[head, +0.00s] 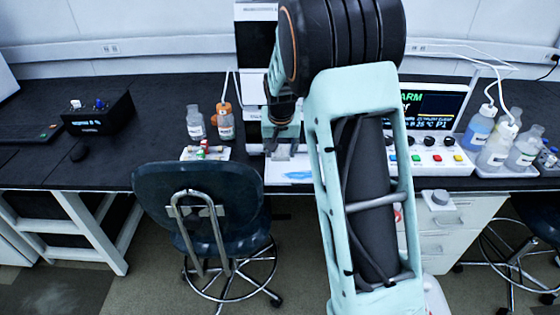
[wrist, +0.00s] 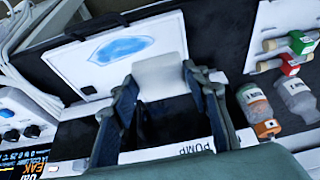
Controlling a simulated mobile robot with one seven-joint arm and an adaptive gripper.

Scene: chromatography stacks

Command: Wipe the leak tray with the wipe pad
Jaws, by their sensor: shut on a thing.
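The leak tray (head: 275,179) is a flat white tray at the bench's front edge in the head view, left of my forearm and partly hidden by it. In the wrist view the leak tray (wrist: 70,78) lies beyond the fingers, with a blue puddle (wrist: 120,50) on it. My gripper (wrist: 160,80) is shut on the wipe pad (wrist: 159,72), a pale pad between the fingertips. In the head view my gripper (head: 284,142) is above the tray's back part.
Bottles (head: 196,122) and a small holder with red and green pieces (head: 205,152) stand left of the tray. An instrument with a screen (head: 428,112) and several bottles (head: 497,148) are at the right. A blue chair (head: 200,190) stands in front of the bench.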

